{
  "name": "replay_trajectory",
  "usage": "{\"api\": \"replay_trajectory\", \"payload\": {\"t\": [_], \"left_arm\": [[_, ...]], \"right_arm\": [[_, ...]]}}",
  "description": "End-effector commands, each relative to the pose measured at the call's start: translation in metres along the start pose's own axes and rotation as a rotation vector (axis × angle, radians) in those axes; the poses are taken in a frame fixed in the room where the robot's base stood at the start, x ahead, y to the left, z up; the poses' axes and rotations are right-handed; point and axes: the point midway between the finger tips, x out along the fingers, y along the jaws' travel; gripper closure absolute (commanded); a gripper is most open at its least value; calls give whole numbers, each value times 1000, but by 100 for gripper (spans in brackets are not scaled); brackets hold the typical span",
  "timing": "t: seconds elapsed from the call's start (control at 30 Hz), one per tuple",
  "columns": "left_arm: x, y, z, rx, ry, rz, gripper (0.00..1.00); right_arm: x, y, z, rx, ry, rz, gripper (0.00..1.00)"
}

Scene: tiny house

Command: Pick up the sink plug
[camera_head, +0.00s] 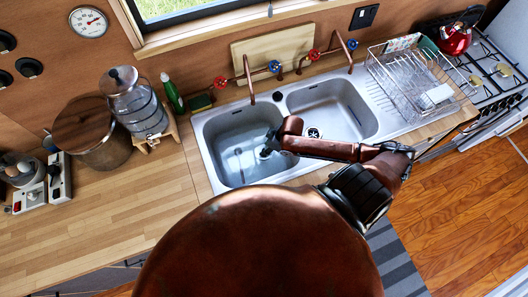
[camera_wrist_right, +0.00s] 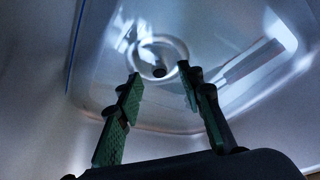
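The sink plug shows in the right wrist view as a small dark knob (camera_wrist_right: 159,71) inside a pale ring on the basin floor. My right gripper (camera_wrist_right: 161,76) is open, with its green-padded fingers apart on either side of the knob as seen there. I cannot tell how much height is left between the fingertips and the plug. In the head view the right gripper (camera_head: 267,150) reaches down into the left basin (camera_head: 232,142). My wrist and gripper hide the plug there. My left gripper is not in view.
The left basin seems to hold water. The right basin (camera_head: 345,105) is empty, with an open drain (camera_head: 313,133). Taps (camera_head: 250,80) rise behind the basins. A dish rack (camera_head: 410,80) stands at the right, a glass water jar (camera_head: 138,105) at the left.

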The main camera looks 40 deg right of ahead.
Motion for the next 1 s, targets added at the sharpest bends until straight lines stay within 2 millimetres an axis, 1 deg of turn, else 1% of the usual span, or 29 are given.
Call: {"api": "replay_trajectory", "payload": {"t": [0.03,0.17,0.43,0.93,1.0], "left_arm": [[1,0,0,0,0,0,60],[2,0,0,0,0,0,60],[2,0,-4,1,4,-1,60],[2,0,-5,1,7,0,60],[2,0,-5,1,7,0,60]], "right_arm": [[8,0,0,3,1,0,65],[20,1,2,2,-1,2,65],[22,1,2,2,-1,2,65],[22,1,3,3,-1,3,100],[22,1,2,3,0,3,100]]}}
